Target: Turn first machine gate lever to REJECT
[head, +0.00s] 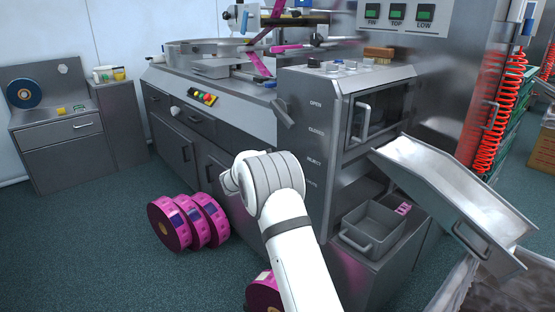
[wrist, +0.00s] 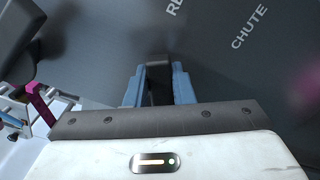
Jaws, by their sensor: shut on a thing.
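The machine's side panel (head: 314,140) carries the labels OPEN, CLOSED, REJECT and a lower, faint label. In the wrist view the panel shows the start of a label, "RE", and the word CHUTE. My gripper (wrist: 158,78) is shut on a dark lever (wrist: 159,92) standing between its blue-grey fingers, close to the panel. This appears to be the gate lever beside REJECT and CHUTE. In the head view my arm hides the gripper and this lever. Another grey lever (head: 283,113) sits higher, beside OPEN and CLOSED.
Pink film rolls (head: 188,222) stand on the floor left of my arm. A metal chute (head: 455,195) slopes down at the right, and a grey bin (head: 372,231) sits in the machine's lower opening.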

